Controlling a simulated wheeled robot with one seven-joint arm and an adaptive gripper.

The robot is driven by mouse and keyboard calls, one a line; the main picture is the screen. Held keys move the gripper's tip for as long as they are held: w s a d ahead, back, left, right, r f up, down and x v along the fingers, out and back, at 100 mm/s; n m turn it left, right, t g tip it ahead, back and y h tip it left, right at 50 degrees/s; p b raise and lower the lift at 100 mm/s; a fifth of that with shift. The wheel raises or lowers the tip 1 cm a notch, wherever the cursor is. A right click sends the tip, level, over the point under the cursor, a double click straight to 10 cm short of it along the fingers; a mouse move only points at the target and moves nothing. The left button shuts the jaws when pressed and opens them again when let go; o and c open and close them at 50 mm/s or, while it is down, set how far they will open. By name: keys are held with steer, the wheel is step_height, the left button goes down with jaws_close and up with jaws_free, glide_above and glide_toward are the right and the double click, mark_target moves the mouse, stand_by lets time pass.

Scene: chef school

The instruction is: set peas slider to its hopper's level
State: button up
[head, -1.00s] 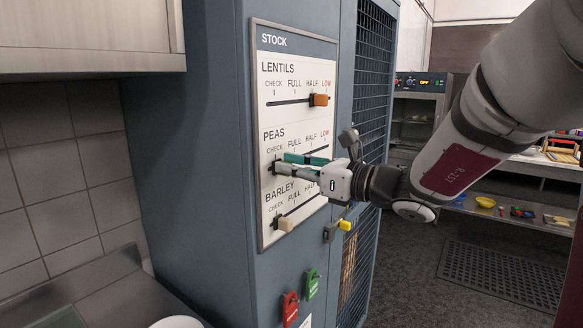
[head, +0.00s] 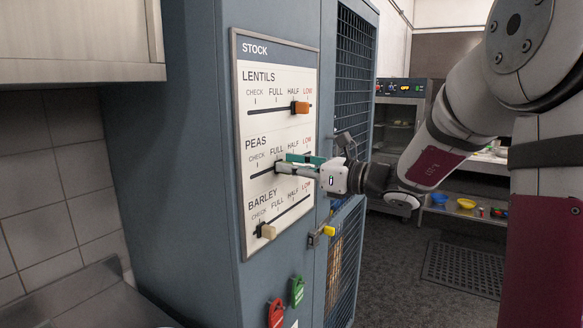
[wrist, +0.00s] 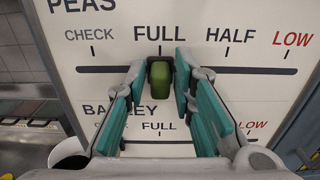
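The stock panel (head: 282,65) on the blue-grey cabinet has three horizontal slider tracks. In the wrist view the green peas slider knob (wrist: 160,78) stands at the FULL mark of the PEAS track (wrist: 225,71). In the head view my gripper (head: 281,165) covers the knob. The mesh door (head: 357,85) stands on the cabinet's right face; the peas level behind it cannot be read.
A yellow-tipped latch (head: 329,231) juts out below my gripper. A counter (head: 85,300) stands at left.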

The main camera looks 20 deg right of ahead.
stand_by(0.3)
steer(key=v, duration=1.2)
